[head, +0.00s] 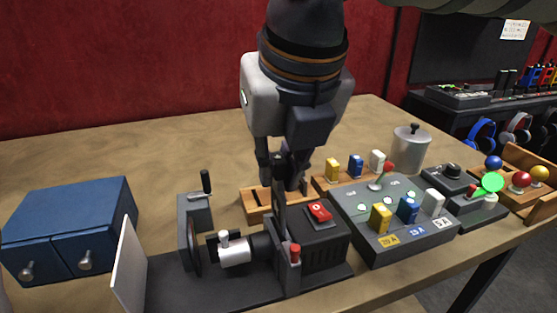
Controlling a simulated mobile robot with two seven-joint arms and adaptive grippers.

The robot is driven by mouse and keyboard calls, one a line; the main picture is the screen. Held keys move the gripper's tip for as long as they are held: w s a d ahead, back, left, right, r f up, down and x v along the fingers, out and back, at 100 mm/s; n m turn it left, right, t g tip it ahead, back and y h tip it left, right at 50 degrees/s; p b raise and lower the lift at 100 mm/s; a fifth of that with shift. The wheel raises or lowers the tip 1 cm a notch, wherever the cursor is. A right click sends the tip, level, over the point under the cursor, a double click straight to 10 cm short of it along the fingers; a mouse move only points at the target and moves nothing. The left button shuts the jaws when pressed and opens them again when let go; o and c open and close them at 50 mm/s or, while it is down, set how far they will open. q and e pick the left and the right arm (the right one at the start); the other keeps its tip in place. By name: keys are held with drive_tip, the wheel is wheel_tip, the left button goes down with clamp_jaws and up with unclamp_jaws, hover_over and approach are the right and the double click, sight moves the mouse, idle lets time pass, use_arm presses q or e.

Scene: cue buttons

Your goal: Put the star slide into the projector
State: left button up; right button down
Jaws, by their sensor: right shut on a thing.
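The projector (325,243) is a dark box with a silver lens barrel (235,250) facing left, on a black base. A dark upright slotted piece (280,213) rises at its lens side. My right gripper (283,184) points down just behind the projector, over a wooden slide rack (255,213). It is shut on what looks like a dark slide, mostly hidden between the fingers and behind the upright piece. I cannot make out a star on it. My left gripper is not in view.
A white screen (129,268) stands left of the lens, near a blue cabinet (68,230). Right of the projector are a grey fuse panel (396,228), a metal canister (410,148) and a tray with coloured balls (522,180). The table behind the cabinet is clear.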

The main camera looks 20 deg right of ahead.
sight(276, 218)
drive_tip(key=shift+f, duration=3.35)
idle(2.0)
drive_tip(key=c, duration=1.4)
unclamp_jaws()
drive_tip(key=shift+r, duration=3.55)
drive_tip(key=shift+f, duration=0.1)
